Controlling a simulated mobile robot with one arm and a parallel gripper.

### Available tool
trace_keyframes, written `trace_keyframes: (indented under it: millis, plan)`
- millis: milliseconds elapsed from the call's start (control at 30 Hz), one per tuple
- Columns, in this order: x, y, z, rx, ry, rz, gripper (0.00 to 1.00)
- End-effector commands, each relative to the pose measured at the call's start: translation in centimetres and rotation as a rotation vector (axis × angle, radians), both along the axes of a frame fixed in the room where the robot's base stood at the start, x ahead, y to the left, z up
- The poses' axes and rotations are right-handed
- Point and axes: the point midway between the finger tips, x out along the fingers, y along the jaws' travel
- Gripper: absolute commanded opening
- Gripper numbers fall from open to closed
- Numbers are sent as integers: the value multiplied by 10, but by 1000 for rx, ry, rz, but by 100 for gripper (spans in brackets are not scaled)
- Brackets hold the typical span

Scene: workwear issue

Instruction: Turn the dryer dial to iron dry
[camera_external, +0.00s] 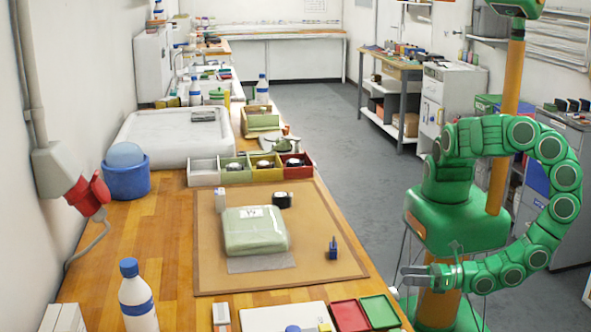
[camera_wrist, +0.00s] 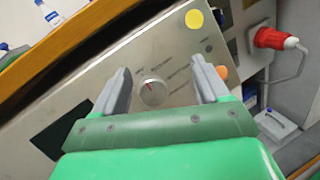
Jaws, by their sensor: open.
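The dryer dial (camera_wrist: 152,92) is a small round silvery knob on a grey metal control panel (camera_wrist: 110,108) in the wrist view. A small red mark shows near the knob's upper edge in the picture. Small lettering surrounds it, too blurred to read. My gripper (camera_wrist: 160,64) is open, its two grey fingers on either side of the dial in the picture with gaps on both sides. I cannot tell how far the fingertips are from the panel. In the external view my gripper (camera_external: 403,276) is low beside the workbench's right edge; the dial is not visible there.
The panel also carries a yellow round sticker (camera_wrist: 194,19), a dark display (camera_wrist: 55,140) and an orange button (camera_wrist: 222,72) partly behind the right finger. A red plug (camera_wrist: 275,38) is at the right. The wooden workbench (camera_external: 165,240) holds a bottle (camera_external: 138,300) and several trays.

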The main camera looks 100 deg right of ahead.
Motion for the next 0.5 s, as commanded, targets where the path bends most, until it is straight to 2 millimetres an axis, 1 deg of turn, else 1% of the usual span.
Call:
trace_keyframes:
  millis: [33, 100, 233, 367, 500]
  plan:
    - [-10, 7, -9, -28, 3, 48, 74]
    - [-20, 14, -21, -61, 7, 103, 74]
    - [-35, 24, -35, -100, 11, 178, 74]
    - [-43, 28, -42, -121, 14, 214, 74]
    - [-40, 28, -43, -125, 15, 220, 74]
